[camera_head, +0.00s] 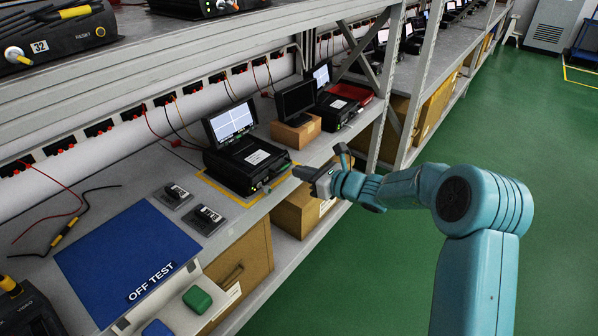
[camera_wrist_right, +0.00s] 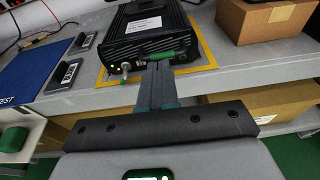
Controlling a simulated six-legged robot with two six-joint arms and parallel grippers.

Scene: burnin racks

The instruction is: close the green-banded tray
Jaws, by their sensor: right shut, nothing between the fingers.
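A black box-shaped unit (camera_head: 237,165) with a raised lit screen stands on the grey bench inside a yellow outline. A green band (camera_head: 279,180) shows low on its front; it also shows in the right wrist view (camera_wrist_right: 166,57). I cannot tell how far the banded part stands out from the unit. My right gripper (camera_head: 300,172) is shut and empty just in front of the unit. In the right wrist view the shut fingers (camera_wrist_right: 158,72) point at the green band and hide part of it; contact cannot be told. My left gripper is not in view.
A silver connector (camera_wrist_right: 124,70) sticks out left of the green band. A cardboard box (camera_head: 296,132) with a dark screen stands to the right. Two small black devices (camera_head: 208,215) and a blue OFF TEST mat (camera_head: 120,250) lie left. Cardboard boxes (camera_head: 300,210) fill the lower shelf.

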